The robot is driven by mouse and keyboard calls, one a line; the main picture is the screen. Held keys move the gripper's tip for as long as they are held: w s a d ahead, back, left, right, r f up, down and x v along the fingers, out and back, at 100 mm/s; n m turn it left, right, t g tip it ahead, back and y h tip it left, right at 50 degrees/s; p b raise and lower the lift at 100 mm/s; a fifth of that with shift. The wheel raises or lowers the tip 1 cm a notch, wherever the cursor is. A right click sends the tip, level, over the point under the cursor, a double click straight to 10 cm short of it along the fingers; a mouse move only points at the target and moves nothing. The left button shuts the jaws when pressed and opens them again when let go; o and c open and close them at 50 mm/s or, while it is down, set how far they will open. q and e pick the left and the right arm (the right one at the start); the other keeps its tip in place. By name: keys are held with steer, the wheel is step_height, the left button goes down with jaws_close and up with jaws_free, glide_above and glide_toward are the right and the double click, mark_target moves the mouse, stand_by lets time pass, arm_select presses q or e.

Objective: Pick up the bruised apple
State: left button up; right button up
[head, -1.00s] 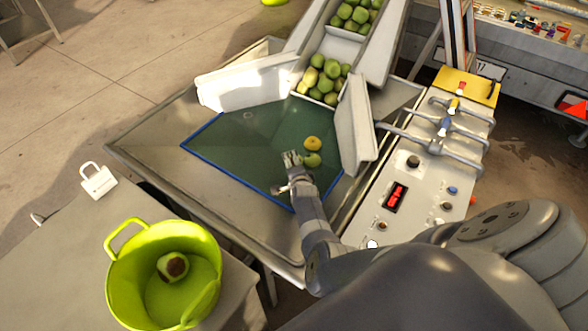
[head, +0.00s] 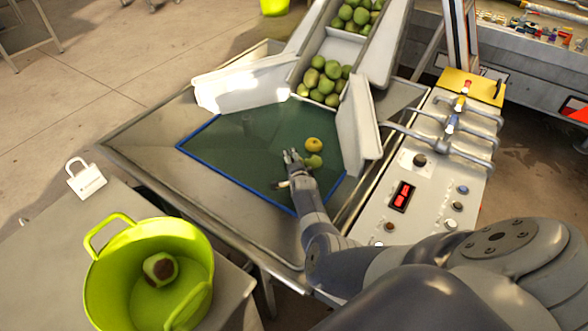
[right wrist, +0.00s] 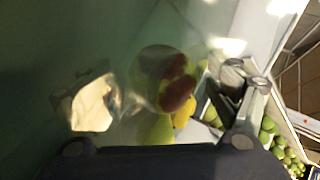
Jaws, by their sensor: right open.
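My right gripper (head: 287,165) is open and low over the green sorting mat (head: 235,160). A yellow apple (head: 313,144) and a green apple (head: 314,161) lie on the mat just right of its fingers. In the right wrist view, dark red-brown bruise patches (right wrist: 177,93) show on fruit ahead of the open jaws, with green (right wrist: 156,128) and yellow (right wrist: 184,114) skin close by. Overlap and blur hide which fruit carries the patches. No fruit is visibly held. My left gripper is out of view.
A lime bucket (head: 101,285) holds a brown-patched apple (head: 160,268). The chute (head: 383,50) holds several green apples (head: 325,78) between white guide walls (head: 357,125). A control panel (head: 425,190) stands right of the mat. The mat's left part is clear.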

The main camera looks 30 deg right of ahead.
steer(key=c, duration=1.2)
steer(key=shift+r, duration=0.1)
steer(key=shift+r, duration=0.4)
step_height(320, 180, up, 8)
steer(key=p, duration=0.2)
steer(key=shift+p, duration=0.4)
steer(key=shift+r, duration=0.6)
